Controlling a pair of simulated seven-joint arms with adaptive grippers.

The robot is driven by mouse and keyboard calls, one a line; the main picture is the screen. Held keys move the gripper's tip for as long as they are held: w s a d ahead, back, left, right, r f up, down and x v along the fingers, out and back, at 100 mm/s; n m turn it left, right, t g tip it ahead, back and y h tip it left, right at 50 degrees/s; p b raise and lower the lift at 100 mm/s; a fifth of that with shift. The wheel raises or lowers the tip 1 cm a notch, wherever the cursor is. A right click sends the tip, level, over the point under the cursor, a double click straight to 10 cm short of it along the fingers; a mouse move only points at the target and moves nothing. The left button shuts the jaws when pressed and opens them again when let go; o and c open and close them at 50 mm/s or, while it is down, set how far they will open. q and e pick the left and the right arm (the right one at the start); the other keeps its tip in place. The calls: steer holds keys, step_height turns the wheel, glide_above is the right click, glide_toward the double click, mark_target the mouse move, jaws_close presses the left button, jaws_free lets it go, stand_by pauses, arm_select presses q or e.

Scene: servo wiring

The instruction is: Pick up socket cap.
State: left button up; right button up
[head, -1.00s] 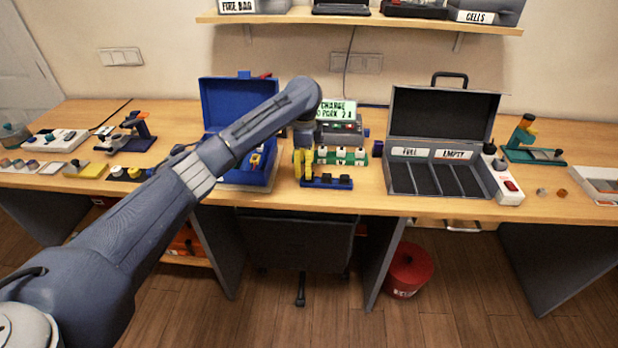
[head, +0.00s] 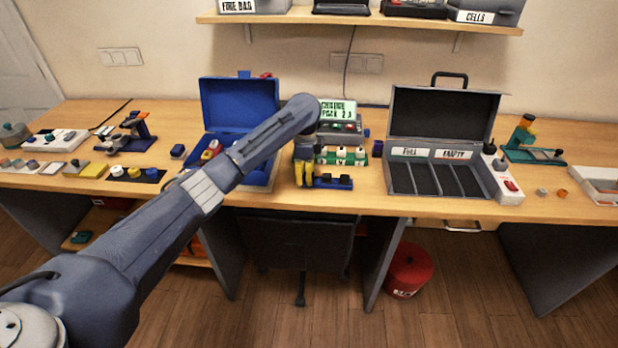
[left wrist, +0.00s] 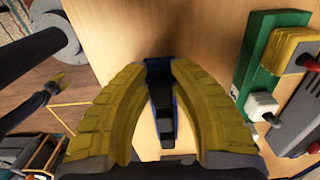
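A small blue rack (head: 333,183) with dark caps (head: 345,179) on it stands near the front edge of the bench, in the middle of the head view. I cannot tell which dark piece is the socket cap. My left gripper (head: 305,180), with yellow fingers, points down at the rack's left end. In the left wrist view the fingers (left wrist: 161,68) are apart, with the blue rack and its black pieces (left wrist: 162,105) showing in the gap between them. No piece is clearly gripped. The fingers hide the rack's left end in the head view.
A green rack with white blocks (head: 341,158) stands right behind, near the charger display (head: 338,111). An open blue case (head: 240,103) is to the left and an open grey case (head: 443,118) to the right. My left arm crosses the blue case.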

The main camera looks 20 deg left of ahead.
mark_target(305, 173)
arm_select(q)
steer(key=c, duration=0.4)
steer(key=shift+o, duration=0.2)
steer(key=shift+r, duration=0.1)
step_height(305, 173, up, 20)
steer(key=shift+f, duration=0.1)
jaws_close()
stand_by(0.4)
